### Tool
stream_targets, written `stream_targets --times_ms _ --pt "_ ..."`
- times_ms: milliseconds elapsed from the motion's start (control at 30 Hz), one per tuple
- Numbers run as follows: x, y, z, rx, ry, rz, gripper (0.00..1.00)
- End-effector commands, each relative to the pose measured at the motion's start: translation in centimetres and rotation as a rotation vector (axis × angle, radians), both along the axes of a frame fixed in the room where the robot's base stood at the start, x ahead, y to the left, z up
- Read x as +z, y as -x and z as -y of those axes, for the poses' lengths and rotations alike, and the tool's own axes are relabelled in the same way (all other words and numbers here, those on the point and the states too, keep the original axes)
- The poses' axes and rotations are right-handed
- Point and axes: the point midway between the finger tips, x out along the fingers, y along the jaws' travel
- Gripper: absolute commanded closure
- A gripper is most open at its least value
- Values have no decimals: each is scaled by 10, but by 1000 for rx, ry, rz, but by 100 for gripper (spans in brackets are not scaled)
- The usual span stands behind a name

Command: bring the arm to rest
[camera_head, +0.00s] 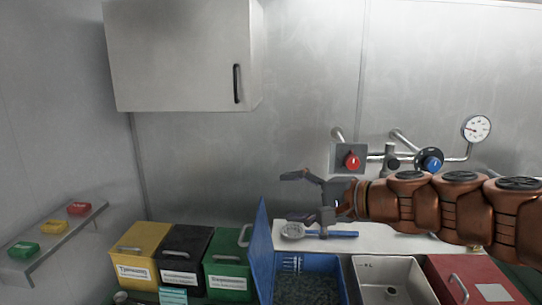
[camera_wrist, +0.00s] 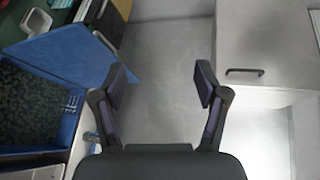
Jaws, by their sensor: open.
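My gripper (camera_head: 286,196) is at the end of my copper-brown arm, which reaches in from the right in the head view. Its two fingers are spread apart, pointing left, with nothing between them. It is above the counter and the open blue bin (camera_head: 312,262). In the wrist view my gripper (camera_wrist: 161,88) also shows open and empty, with bare grey wall behind it. The blue bin shows at the left of that view (camera_wrist: 72,125), holding dark lumpy material.
Yellow (camera_head: 140,243), black (camera_head: 183,250) and green (camera_head: 229,258) bins stand left of the blue bin's raised lid (camera_head: 262,245). A sink (camera_head: 392,275) and red box (camera_head: 470,277) are to the right. Valves (camera_head: 352,162) and a gauge (camera_head: 477,129) are behind my arm. A cabinet (camera_head: 180,55) hangs above.

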Motion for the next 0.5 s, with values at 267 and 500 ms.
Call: stream_targets --times_ms 267,500 --pt "-113 124 -31 337 490 -55 27" --pt "-201 224 30 558 899 -206 27"
